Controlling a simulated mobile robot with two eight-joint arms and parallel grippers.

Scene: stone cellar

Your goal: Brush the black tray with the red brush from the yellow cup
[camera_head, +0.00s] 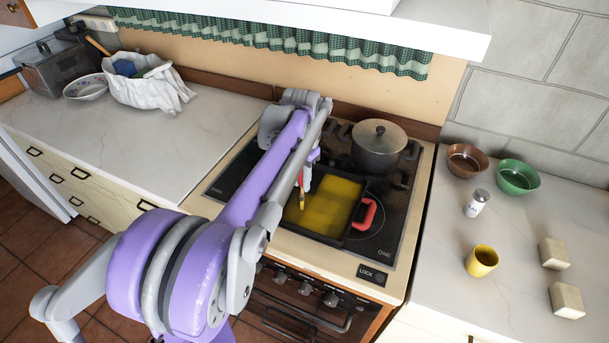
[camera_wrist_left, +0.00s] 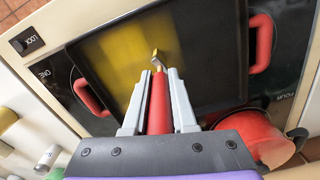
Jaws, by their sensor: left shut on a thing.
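The black tray (camera_head: 352,231) sits on the stove top, with a yellow coating over part of its inside. In the left wrist view the black tray (camera_wrist_left: 212,60) is yellow on the left part and dark on the right. My left gripper (camera_head: 304,183) is over the tray, shut on the red brush (camera_wrist_left: 158,103). The brush points down at the tray, its pale tip near the yellow edge; I cannot tell whether it touches. The yellow cup (camera_head: 482,261) stands upright on the right counter and looks empty. My right gripper is out of view.
A grey lidded pot (camera_head: 379,148) stands behind the tray. A red pot (camera_wrist_left: 255,136) is close to it in the wrist view. Brown (camera_head: 467,160) and green (camera_head: 518,177) bowls, a shaker (camera_head: 477,203) and two blocks stand on the right counter. The left counter's front is clear.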

